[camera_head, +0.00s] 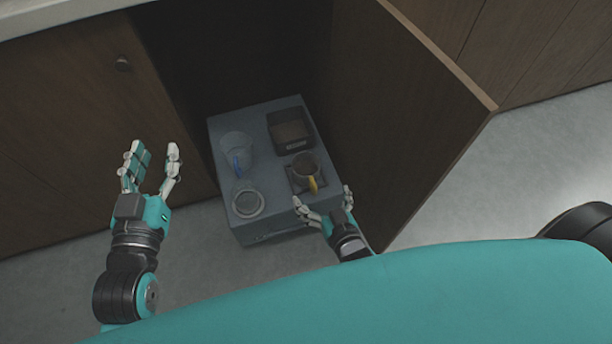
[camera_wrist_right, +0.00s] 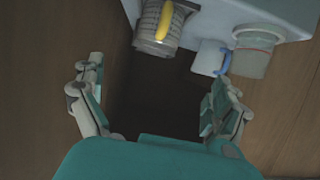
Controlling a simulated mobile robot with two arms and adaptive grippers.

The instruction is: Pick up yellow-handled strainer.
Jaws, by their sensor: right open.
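The yellow-handled strainer (camera_head: 304,168) is a dark cup shape standing on a dark square base at the right of a blue-grey box top. Its yellow handle points toward the front. In the right wrist view the strainer (camera_wrist_right: 158,30) is at the top, with its yellow handle facing my gripper. My right gripper (camera_head: 322,198) is open and empty, just in front of the strainer and apart from it. Its spread fingers also show in the right wrist view (camera_wrist_right: 155,95). My left gripper (camera_head: 158,158) is open and empty, off to the left of the box.
The blue-grey box (camera_head: 285,215) stands in an open cabinet. The open cabinet door (camera_head: 410,120) stands close to the right of my right gripper.

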